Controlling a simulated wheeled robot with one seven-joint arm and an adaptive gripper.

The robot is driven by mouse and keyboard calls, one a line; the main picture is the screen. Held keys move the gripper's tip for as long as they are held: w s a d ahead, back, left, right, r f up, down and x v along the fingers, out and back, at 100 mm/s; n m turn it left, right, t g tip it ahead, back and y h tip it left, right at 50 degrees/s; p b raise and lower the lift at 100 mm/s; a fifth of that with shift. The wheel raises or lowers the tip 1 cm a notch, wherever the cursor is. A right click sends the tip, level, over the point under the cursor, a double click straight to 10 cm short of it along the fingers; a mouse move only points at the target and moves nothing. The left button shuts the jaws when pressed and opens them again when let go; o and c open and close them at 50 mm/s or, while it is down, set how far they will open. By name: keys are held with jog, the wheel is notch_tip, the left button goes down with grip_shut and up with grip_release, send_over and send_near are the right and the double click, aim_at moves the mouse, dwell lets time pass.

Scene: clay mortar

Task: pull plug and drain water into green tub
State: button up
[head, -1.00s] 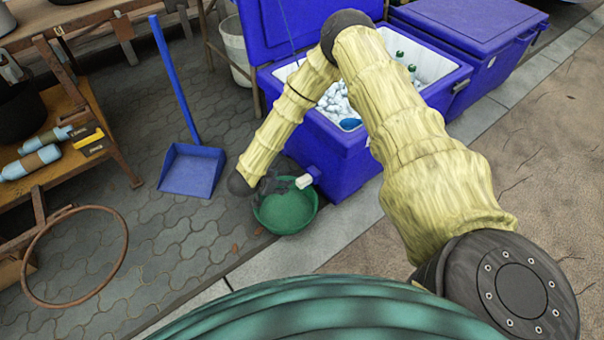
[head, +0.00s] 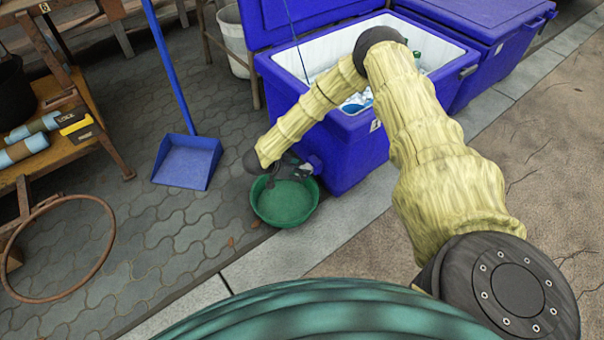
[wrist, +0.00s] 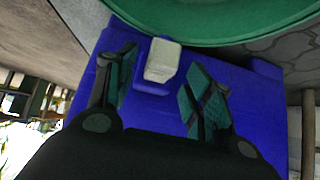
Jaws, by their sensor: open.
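The blue cooler (head: 345,150) stands open, with ice and bottles inside. A drain spout (head: 316,162) sticks out low on its near left side. The pale plug (wrist: 162,60) shows in the wrist view against the blue cooler wall, between the spread fingers of my gripper (wrist: 160,82). The fingers look apart from it. In the head view my gripper (head: 291,168) is at the spout, above the green tub (head: 284,208), and hides the plug. The tub sits on the paving below the spout; its rim (wrist: 230,30) crosses the top of the wrist view.
A blue dustpan (head: 186,162) with a tall handle stands left of the tub. A rusty ring (head: 110,245) juts from the wooden shelf (head: 60,150) at the left. A second blue cooler (head: 490,50) and a white bucket (head: 232,40) are behind. Paving in front is clear.

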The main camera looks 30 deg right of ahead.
jog(key=shift+b+x, duration=0.55)
jog(key=shift+x, duration=1.1)
